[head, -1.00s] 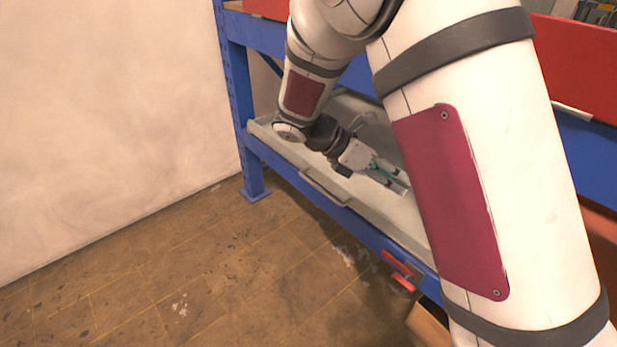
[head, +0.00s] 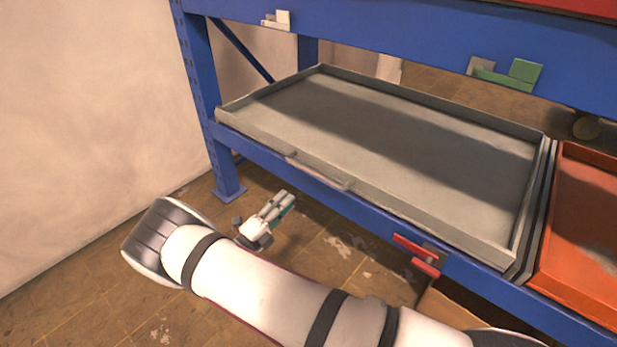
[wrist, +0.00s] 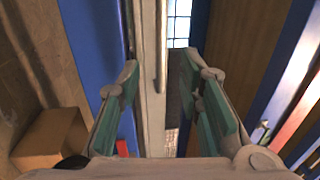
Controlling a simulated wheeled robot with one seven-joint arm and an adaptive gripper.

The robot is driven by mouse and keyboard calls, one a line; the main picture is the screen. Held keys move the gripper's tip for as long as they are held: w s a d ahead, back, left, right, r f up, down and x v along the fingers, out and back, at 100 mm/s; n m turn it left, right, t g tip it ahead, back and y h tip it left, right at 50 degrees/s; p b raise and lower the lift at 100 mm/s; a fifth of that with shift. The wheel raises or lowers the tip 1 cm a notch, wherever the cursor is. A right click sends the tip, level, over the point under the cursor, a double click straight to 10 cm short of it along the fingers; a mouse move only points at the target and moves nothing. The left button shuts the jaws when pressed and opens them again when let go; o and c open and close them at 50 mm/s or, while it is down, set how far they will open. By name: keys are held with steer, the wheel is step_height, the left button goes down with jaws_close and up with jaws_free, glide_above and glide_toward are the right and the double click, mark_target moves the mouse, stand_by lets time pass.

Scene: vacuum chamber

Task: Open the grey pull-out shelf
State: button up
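The grey pull-out shelf (head: 430,222) is a shallow tray in the blue rack, its front edge about level with the blue beam. A thin bar handle (head: 322,172) runs along its front face. My gripper (head: 285,201) is in front of the shelf, a little below and left of the handle in the head view, apart from it. In the wrist view my gripper (wrist: 160,76) has its green-padded fingers spread. The grey front (wrist: 151,125) and the handle bar (wrist: 161,48) show in the gap between them, beyond the fingertips. The shelf is empty.
An orange-red tray (head: 567,240) sits right of the shelf. A red latch-like part (head: 416,247) is on the lower beam, with a cardboard box (wrist: 52,138) below. A blue post (head: 203,95) stands at the left. Floor in front is clear.

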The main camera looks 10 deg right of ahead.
mark_target(315, 174)
steer(key=b+x, duration=0.3)
steer(key=x, duration=1)
steer(key=shift+w+d, duration=0.2)
steer(key=shift+d, duration=0.05)
jaws_close()
